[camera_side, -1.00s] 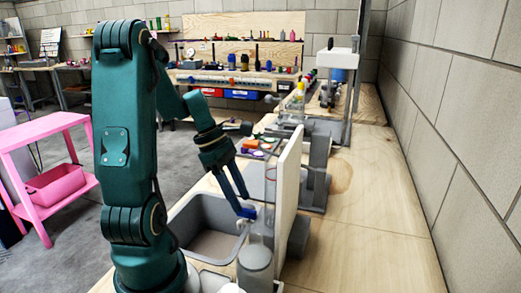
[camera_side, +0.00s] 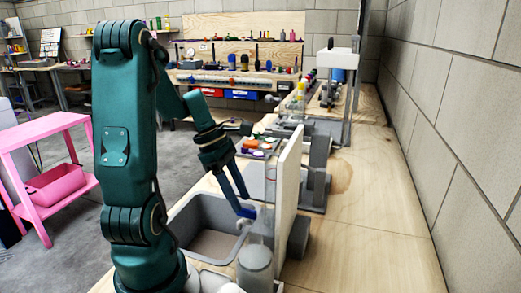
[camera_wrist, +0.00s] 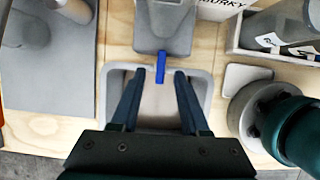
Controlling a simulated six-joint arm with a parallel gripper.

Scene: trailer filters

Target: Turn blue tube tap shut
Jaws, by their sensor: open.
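The blue tap handle (camera_wrist: 160,66) points straight down in the wrist view, from a grey block. In the side view, the blue tap (camera_side: 246,212) sits at my fingertips, above the rim of a grey tub (camera_side: 180,222). My gripper (camera_wrist: 160,76) is open. Its two dark fingers stand one on each side of the handle's lower end, with a gap on both sides. In the side view my gripper (camera_side: 240,205) reaches down to the tap from the upper left. A clear tube stands by the tap, partly behind a white upright board (camera_side: 287,185).
In the wrist view, a white label with partly cut-off lettering (camera_wrist: 222,8) and a tray with grey cylinders (camera_wrist: 238,42) lie at the upper right.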

